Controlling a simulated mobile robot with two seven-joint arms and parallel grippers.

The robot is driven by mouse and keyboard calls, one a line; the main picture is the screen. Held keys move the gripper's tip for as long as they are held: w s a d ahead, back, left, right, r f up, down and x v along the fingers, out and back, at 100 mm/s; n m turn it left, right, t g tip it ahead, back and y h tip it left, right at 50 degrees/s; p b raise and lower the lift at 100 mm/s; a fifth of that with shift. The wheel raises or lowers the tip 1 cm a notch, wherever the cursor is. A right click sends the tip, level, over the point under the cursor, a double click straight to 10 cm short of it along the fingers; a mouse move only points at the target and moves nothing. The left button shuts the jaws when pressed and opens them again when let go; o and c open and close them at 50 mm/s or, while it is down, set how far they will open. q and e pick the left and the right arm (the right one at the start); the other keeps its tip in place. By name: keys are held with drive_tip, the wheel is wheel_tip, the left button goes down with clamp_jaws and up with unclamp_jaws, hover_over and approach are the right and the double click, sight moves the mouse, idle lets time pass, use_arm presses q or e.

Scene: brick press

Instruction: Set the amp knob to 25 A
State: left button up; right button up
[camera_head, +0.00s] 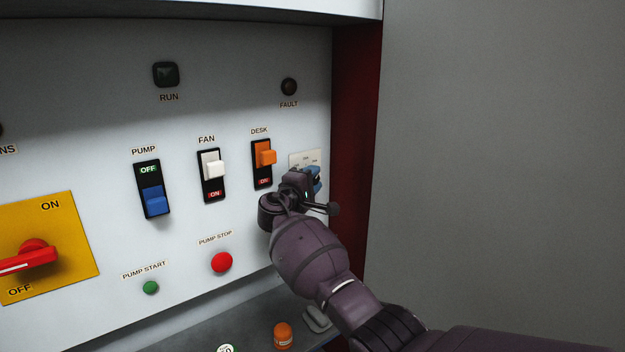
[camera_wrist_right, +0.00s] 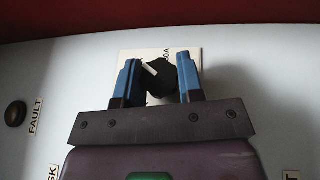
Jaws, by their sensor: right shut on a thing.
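The amp knob (camera_wrist_right: 165,82) is black with a white pointer mark and sits on a pale scale plate (camera_wrist_right: 130,58). The pointer slants toward the upper left in the right wrist view. A label ending in "0A" shows above the knob; the rest of the scale is mostly hidden by my gripper. The plate also shows in the head view (camera_head: 297,158), at the panel's right end. My right gripper (camera_head: 312,177) is at the plate, its blue fingers on either side of the knob and shut on it. My left gripper is not in view.
Left of the plate are the orange DESK switch (camera_head: 265,157), white FAN switch (camera_head: 213,168) and blue PUMP switch (camera_head: 154,200). The red PUMP STOP button (camera_head: 222,262) is below. A dark red edge (camera_head: 354,130) borders the panel on the right. An orange object (camera_head: 283,335) stands on the ledge.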

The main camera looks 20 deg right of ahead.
drive_tip(key=shift+r+g+p, duration=0.1)
drive_tip(key=shift+g+p, duration=0.3)
drive_tip(key=shift+m+y, duration=0.3)
drive_tip(key=shift+y, duration=0.2)
drive_tip(key=o, duration=0.9)
drive_tip(key=b+v, duration=0.1)
drive_tip(key=v, duration=0.9)
drive_tip(key=shift+s+a, duration=0.25)
drive_tip(key=shift+a, duration=0.1)
